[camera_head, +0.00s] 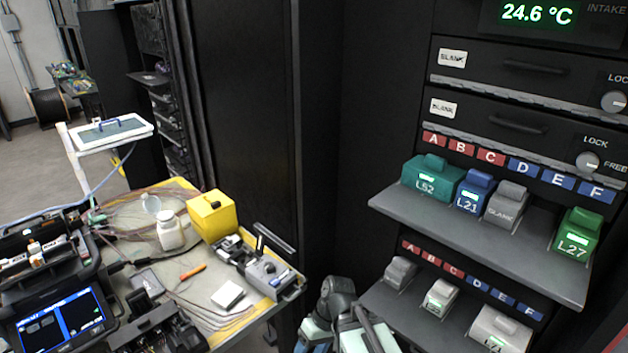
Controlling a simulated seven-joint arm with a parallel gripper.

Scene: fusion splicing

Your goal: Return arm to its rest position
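Part of my own arm (342,318) shows at the bottom centre, a grey rounded joint with pale panels, cut off by the lower picture edge. It is between the work table and the rack shelves. No gripper fingers can be made out, so I cannot see whether my gripper holds anything.
A rack at the right has an upper shelf (480,237) with teal (424,183), blue (472,193), grey (507,204) and green (578,234) modules. A lower shelf (395,312) holds pale modules. The work table (205,290) at left carries a yellow box (212,222), a white bottle (170,235) and a lit-screen device (60,322).

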